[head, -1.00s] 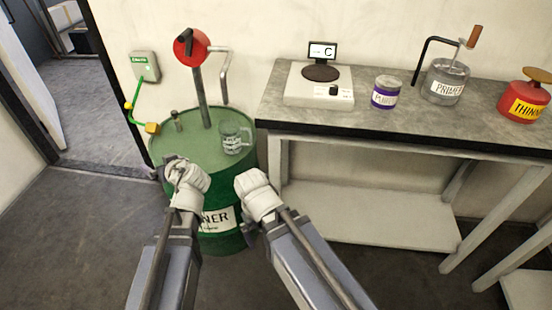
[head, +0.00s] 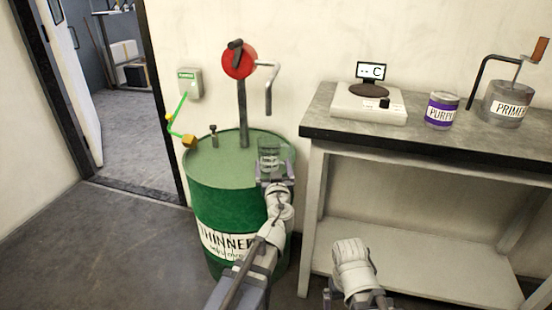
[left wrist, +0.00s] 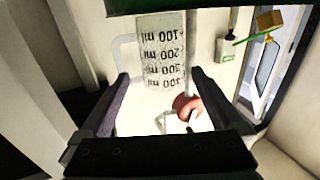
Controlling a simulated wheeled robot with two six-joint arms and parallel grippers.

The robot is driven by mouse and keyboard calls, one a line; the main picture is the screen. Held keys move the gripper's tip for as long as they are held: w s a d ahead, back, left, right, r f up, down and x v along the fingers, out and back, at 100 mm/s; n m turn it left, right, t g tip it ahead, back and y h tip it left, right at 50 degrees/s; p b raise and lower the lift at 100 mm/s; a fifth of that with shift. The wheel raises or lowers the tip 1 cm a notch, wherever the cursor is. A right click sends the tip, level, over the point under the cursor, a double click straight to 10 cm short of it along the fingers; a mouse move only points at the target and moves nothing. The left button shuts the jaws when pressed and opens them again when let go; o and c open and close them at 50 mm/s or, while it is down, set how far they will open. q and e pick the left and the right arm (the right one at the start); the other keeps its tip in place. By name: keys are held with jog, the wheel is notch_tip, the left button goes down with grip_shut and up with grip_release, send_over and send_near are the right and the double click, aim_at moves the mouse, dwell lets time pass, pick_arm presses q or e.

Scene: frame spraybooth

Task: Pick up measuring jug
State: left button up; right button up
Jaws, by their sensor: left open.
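The measuring jug (head: 269,154) is clear, with a handle, and stands on top of the green thinner drum (head: 212,176). In the left wrist view the jug (left wrist: 161,50) appears upside down, its millilitre marks readable. My left gripper (head: 273,176) is at the jug's near side, over the drum's front right edge. In the left wrist view my left gripper (left wrist: 160,76) is open, and the jug shows ahead of and between its fingertips. It is not closed on the jug. My right gripper (head: 350,255) is low in front of the bench, its jaws hidden.
A red-headed hand pump (head: 240,62) rises from the drum behind the jug. A green cable (head: 180,118) and clamp are at the drum's left. The bench (head: 405,140) on the right holds a scale (head: 369,103), a purple tin (head: 441,110) and a primer can (head: 505,103).

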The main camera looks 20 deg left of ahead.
aim_at(270, 157)
pick_arm(q)
jog(key=shift+x, duration=3.3)
jog(key=shift+s+a+f, duration=0.1)
jog(key=shift+s+a, duration=0.05)
jog(key=shift+a, duration=0.05)
jog(key=c, duration=1.2)
